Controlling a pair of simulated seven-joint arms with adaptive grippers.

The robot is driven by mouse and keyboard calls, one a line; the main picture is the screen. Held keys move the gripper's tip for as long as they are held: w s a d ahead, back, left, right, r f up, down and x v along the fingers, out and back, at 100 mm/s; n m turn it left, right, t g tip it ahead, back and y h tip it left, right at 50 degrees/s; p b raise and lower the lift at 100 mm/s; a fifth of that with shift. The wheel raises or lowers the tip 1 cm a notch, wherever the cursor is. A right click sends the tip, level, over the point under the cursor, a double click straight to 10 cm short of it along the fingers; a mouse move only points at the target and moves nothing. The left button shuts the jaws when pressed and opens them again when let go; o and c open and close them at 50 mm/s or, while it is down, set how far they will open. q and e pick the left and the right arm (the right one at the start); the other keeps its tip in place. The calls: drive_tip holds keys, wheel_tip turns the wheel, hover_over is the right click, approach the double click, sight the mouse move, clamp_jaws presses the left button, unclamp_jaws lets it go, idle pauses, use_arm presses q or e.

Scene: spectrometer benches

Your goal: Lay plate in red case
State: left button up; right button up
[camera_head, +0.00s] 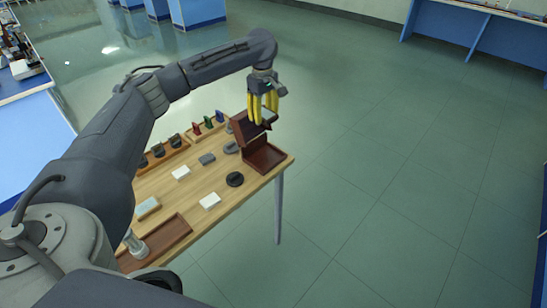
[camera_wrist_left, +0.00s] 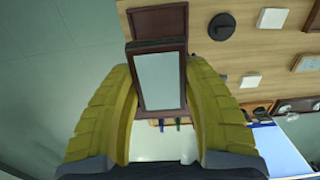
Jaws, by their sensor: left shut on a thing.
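The red case (camera_head: 265,157) is a dark red-brown box standing open at the table's far right corner, its lid (camera_head: 247,132) raised. Part of the case also shows at the top of the left wrist view (camera_wrist_left: 158,20). My left gripper (camera_head: 263,118), with yellow fingers, is above the case, by the lid. Dark red-brown edges show around the plate there; I cannot tell whether the plate touches the case. The right gripper is not in view.
The wooden table (camera_head: 217,180) holds white blocks (camera_head: 210,201), a black disc (camera_head: 235,179) and a grey block (camera_head: 207,159) near the case. A rack with small coloured items (camera_head: 209,122) stands behind. A brown tray (camera_head: 160,240) is at the near end. The floor to the right is clear.

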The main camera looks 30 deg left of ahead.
sight(266, 158)
use_arm(q)
wheel_tip(266, 158, down, 20)
drive_tip(key=shift+r, duration=0.2)
idle(0.6)
drive_tip(key=shift+f, duration=0.15)
drive_tip(key=o, duration=1.2)
drive_tip(key=shift+o, duration=0.2)
